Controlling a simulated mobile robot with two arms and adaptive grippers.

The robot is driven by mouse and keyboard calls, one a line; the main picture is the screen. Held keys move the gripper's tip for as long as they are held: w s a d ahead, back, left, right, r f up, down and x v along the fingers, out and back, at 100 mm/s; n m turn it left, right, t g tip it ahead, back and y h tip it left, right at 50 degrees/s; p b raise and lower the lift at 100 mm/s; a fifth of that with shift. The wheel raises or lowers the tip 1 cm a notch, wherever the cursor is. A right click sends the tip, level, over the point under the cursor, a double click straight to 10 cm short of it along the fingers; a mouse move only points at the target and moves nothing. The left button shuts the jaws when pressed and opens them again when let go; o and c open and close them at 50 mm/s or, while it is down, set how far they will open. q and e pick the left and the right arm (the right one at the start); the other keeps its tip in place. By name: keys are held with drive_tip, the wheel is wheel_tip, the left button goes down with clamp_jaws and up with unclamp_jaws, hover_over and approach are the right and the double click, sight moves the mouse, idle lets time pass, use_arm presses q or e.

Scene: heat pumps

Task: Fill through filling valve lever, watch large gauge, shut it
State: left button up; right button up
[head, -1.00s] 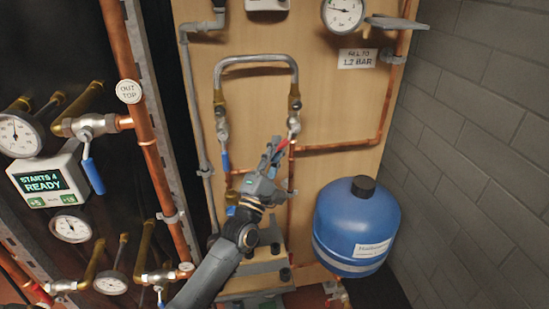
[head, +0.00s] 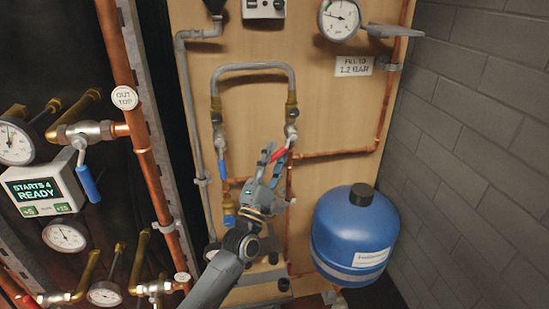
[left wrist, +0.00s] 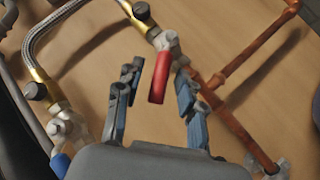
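The filling valve's red lever (head: 278,155) hangs down and left from its valve on the right leg of the braided hose loop. My left gripper (head: 268,158) is at this lever. In the left wrist view the gripper (left wrist: 158,88) is open, with one finger on each side of the red lever (left wrist: 160,78) and visible gaps between. The large gauge (head: 339,18) is at the top right of the board, its needle pointing left and slightly up. The label below it (head: 353,66) appears to read fill to 1.2 bar. My right gripper is out of view.
A blue-handled valve (head: 221,148) is on the loop's left leg. A blue vessel (head: 354,232) stands right of my arm. Copper pipe (head: 340,153) runs right from the filling valve. Another blue lever (head: 88,183) is at left.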

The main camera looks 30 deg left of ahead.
use_arm(q)
drive_tip(key=v, duration=1.2)
drive_tip(key=shift+d, duration=0.1)
